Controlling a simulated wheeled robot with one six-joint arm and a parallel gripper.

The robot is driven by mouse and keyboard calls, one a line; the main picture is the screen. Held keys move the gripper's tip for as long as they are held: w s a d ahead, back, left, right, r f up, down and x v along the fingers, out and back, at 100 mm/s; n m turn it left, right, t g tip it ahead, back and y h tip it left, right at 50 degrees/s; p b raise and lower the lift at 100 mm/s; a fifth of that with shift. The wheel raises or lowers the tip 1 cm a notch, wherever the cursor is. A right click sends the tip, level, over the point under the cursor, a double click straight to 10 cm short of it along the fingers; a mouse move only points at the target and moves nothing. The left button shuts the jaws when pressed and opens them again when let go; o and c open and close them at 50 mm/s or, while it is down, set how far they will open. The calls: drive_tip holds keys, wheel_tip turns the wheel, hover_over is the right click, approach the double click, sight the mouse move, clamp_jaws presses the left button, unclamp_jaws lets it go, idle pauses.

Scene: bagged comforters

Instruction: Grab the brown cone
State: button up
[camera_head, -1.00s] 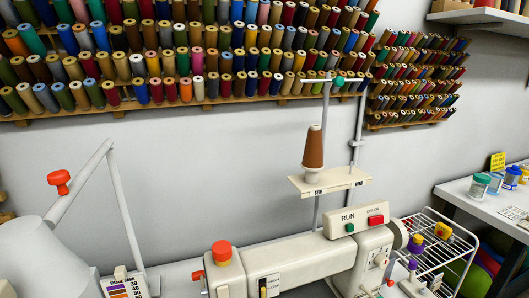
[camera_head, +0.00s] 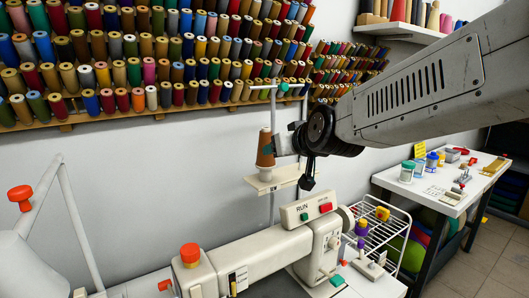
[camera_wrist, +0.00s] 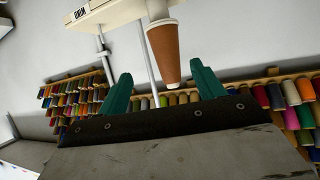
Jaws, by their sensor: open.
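The brown cone (camera_head: 265,150) of thread stands upright on a small white shelf (camera_head: 272,181) above the sewing machine (camera_head: 270,256). My gripper (camera_head: 281,145) is at the cone's right side in the head view, partly hidden by my wrist. In the wrist view, which looks upside down, the cone (camera_wrist: 166,52) hangs tip-down between the green fingers of my gripper (camera_wrist: 161,71). The fingers are open, one on each side with gaps to the cone.
Racks of coloured thread spools (camera_head: 150,60) fill the wall behind. A pale thread stand pole (camera_head: 303,118) rises close behind the cone. A white table (camera_head: 440,190) with jars stands at right, beside a wire rack (camera_head: 375,222).

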sight(269, 142)
drive_tip(key=shift+t+y, duration=0.3)
drive_tip(key=shift+t, duration=0.1)
drive_tip(key=x, duration=0.3)
drive_tip(key=r+x, duration=0.1)
drive_tip(key=x, duration=0.2)
drive_tip(key=a+r+x, duration=0.1)
drive_tip(key=x, duration=0.3)
drive_tip(key=shift+w+a, duration=0.1)
drive_tip(key=shift+w, duration=0.05)
drive_tip(key=c, duration=1.1)
